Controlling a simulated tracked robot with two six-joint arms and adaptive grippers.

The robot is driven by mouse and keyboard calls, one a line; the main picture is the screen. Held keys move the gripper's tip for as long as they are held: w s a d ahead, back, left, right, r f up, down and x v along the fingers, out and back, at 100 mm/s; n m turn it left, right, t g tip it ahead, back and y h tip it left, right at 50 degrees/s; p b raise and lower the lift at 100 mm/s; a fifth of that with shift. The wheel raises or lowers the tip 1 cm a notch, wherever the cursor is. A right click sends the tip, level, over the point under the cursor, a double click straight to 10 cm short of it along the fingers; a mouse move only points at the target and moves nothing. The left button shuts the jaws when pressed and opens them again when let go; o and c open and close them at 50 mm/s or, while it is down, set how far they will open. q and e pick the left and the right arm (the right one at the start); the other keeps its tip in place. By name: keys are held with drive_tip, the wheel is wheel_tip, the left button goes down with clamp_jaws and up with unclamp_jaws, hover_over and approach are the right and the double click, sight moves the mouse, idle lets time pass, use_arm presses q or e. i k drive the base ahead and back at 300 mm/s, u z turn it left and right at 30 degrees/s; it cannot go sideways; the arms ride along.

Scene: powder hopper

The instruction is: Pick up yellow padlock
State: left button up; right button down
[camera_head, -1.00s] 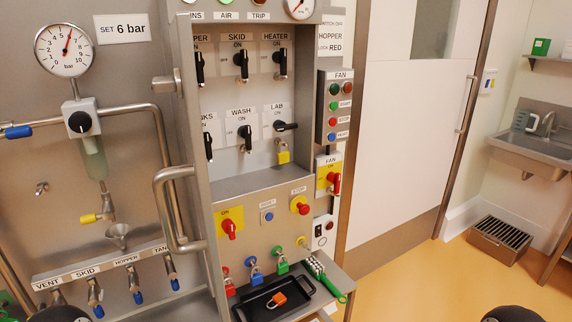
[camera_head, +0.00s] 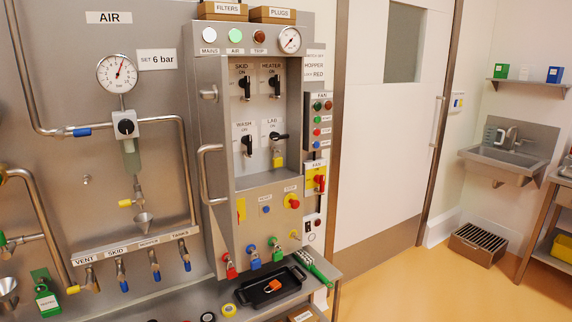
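A small yellow padlock (camera_head: 278,159) hangs below the LAB switch (camera_head: 279,136) inside the recessed cabinet panel. Its shackle is too small to make out clearly. A smaller yellow item (camera_head: 295,235) is on the panel's lower right; I cannot tell whether it is a padlock. Red (camera_head: 230,267), blue (camera_head: 254,258) and green (camera_head: 277,250) padlocks hang in a row along the cabinet's lower front. An orange-red padlock (camera_head: 272,286) lies in the black tray (camera_head: 254,298). Neither of my grippers shows in the head view.
The cabinet's handle (camera_head: 207,175) sticks out at its left. A green-handled brush (camera_head: 312,268) lies right of the tray, and a yellow tape roll (camera_head: 229,310) left of it. A closed door (camera_head: 385,150) and a sink (camera_head: 505,163) are at the right. The floor (camera_head: 400,285) before the door is clear.

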sight(277, 162)
drive_tip(key=u, duration=0.85)
drive_tip(key=i, duration=0.15)
drive_tip(key=z, duration=2.6)
drive_tip(key=i, duration=2.25)
drive_tip(key=z, duration=0.15)
drive_tip(key=i, duration=0.75)
drive_tip(key=u, duration=2.95)
drive_tip(key=k, duration=0.2)
